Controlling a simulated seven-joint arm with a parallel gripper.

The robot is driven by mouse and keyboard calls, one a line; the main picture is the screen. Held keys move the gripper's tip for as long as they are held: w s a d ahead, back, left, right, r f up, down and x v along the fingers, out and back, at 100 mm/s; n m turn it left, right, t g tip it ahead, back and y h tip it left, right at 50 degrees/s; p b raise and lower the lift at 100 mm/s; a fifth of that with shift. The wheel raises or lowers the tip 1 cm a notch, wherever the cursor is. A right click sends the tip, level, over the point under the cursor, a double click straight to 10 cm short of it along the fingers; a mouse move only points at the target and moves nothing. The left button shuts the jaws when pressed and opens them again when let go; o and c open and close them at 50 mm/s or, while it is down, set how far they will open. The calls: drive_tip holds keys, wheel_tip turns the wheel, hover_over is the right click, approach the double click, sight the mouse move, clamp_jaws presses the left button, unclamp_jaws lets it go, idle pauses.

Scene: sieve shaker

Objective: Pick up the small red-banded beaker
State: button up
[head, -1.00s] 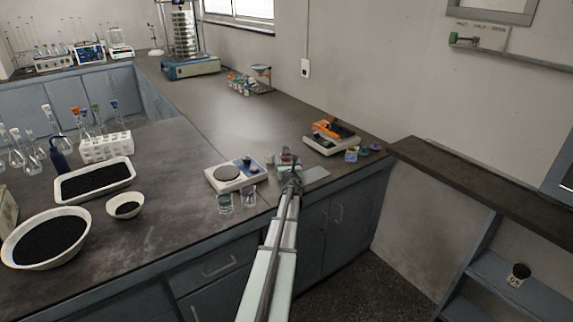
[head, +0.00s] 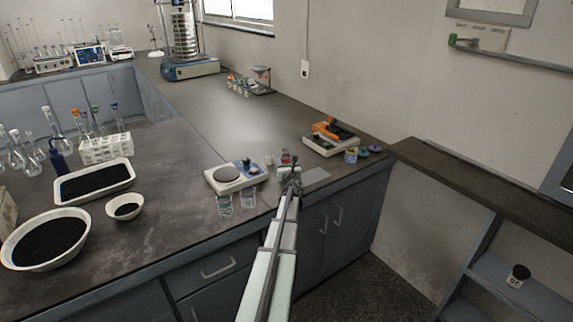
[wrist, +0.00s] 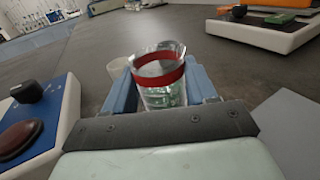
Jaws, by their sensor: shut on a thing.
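The small red-banded beaker (wrist: 160,72) is clear glass with a red band near its middle and some greenish content low down. In the wrist view it stands upright between the two blue fingers of my gripper (wrist: 162,92), which is shut on it. In the head view the beaker (head: 286,158) shows small at the far end of my gripper (head: 289,172), over the bench near its front edge. Its lower part is hidden by the gripper. I cannot tell whether its base touches the bench.
A balance (head: 226,180) with a blue panel stands left of the gripper, two clear beakers (head: 248,198) in front of it. A small pale cup (head: 270,158) is close to the left. An orange-topped device (head: 333,138) stands right.

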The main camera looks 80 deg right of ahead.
drive_tip(key=shift+r, duration=0.15)
drive_tip(key=shift+r, duration=11.35)
drive_tip(key=shift+w+d, duration=0.1)
drive_tip(key=shift+w, duration=0.1)
